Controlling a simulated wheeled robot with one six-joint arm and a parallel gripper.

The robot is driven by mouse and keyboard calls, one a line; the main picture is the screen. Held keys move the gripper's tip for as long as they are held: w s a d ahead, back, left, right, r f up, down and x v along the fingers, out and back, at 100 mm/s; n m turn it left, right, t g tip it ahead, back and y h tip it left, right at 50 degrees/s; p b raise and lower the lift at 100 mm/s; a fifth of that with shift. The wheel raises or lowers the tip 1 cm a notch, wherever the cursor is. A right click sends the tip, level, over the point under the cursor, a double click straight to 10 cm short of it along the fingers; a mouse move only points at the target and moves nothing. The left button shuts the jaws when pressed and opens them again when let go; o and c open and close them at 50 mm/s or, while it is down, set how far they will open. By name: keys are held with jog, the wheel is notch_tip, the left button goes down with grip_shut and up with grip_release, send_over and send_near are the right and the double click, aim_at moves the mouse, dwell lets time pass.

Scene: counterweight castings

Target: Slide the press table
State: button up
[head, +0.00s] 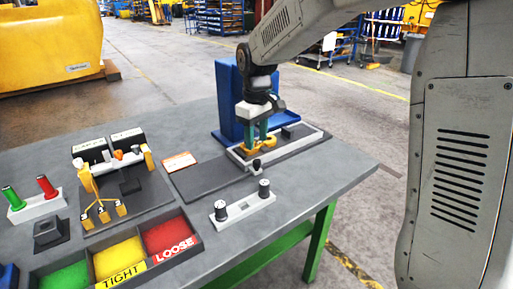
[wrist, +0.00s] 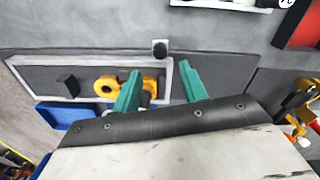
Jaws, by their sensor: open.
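The press table is a dark slab with a light grey raised frame (head: 312,141), at the right end of a dark track on the bench. It also shows in the wrist view (wrist: 120,62). A black knob (head: 256,165) stands at its near edge and shows in the wrist view (wrist: 160,49). A yellow casting (wrist: 105,86) and a small dark block (wrist: 68,84) lie inside the frame. My gripper (head: 257,142) has teal fingers, open and empty, above the frame. In the wrist view the knob appears just beyond the gap between the fingertips (wrist: 159,68).
A blue press body (head: 229,100) stands behind the table. Bare dark track (head: 208,178) lies to its left. Green, yellow and red bins (head: 118,259), a hook stand and a two-button box are further left.

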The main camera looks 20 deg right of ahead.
jog(key=shift+r, duration=0.4)
jog(key=s+d+r+m, duration=0.2)
jog(key=s+d+m, duration=0.1)
jog(key=s, duration=1.2)
jog(key=s+d+r+m, duration=0.2)
jog(key=s+d+m, duration=0.15)
jog(key=s, duration=1.15)
send_near(257, 160)
jog(key=shift+s+f+n, duration=0.25)
jog(key=shift+s+f, duration=0.1)
jog(key=shift+w+f, duration=0.15)
jog(key=shift+w, duration=0.1)
notch_tip(257, 160, down, 8)
jog(key=shift+r, duration=0.25)
